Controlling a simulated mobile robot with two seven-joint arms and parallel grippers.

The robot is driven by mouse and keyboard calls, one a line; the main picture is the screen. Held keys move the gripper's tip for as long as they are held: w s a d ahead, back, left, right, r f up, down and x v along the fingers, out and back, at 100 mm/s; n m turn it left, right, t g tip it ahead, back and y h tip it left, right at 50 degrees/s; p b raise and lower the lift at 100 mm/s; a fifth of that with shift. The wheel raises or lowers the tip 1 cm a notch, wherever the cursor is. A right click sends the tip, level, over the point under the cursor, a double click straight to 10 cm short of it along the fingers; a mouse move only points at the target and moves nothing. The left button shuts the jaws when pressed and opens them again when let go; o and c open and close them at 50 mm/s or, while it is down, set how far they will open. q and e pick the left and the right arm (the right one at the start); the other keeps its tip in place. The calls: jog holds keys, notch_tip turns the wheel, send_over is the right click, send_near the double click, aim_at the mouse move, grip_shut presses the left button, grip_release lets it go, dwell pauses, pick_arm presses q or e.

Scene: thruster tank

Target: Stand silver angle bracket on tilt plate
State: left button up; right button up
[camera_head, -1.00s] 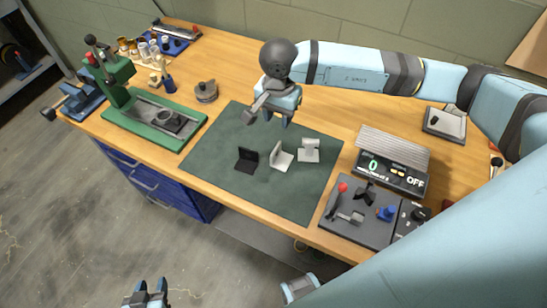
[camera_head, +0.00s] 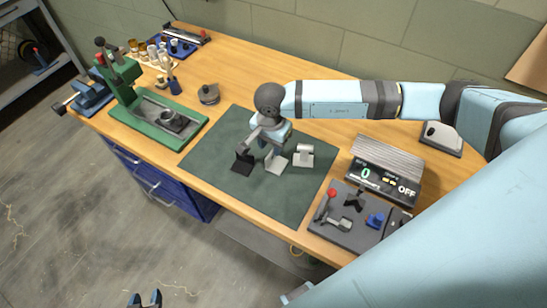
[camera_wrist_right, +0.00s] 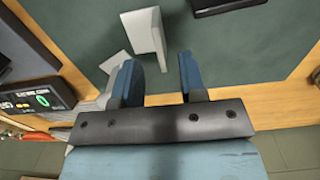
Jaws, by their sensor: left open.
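Three angle brackets stand on the green mat (camera_head: 235,185): a black one (camera_head: 242,164), a pale silver one in the middle (camera_head: 277,163) and a light grey one (camera_head: 303,155) on the right. I cannot tell for sure which pale one is the silver bracket. My right gripper (camera_head: 269,147) is low over the middle bracket and partly hides it. In the right wrist view, its blue fingers (camera_wrist_right: 158,75) are apart, with the middle bracket (camera_wrist_right: 147,35) just beyond the tips. My left gripper (camera_head: 145,299) is open at the bottom edge, away from the bench. I cannot clearly identify the tilt plate.
A box with a ridged top (camera_head: 388,158) and a display reading 0 and OFF stands right of the mat. In front is a grey control panel (camera_head: 345,232) with a red knob and clamp. A green press (camera_head: 150,125) stands left. The mat's front is clear.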

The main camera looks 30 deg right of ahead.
aim_at(271, 152)
jog(key=shift+f+p, duration=0.8)
jog(key=shift+f, duration=2.05)
jog(key=shift+c, duration=0.2)
grip_shut()
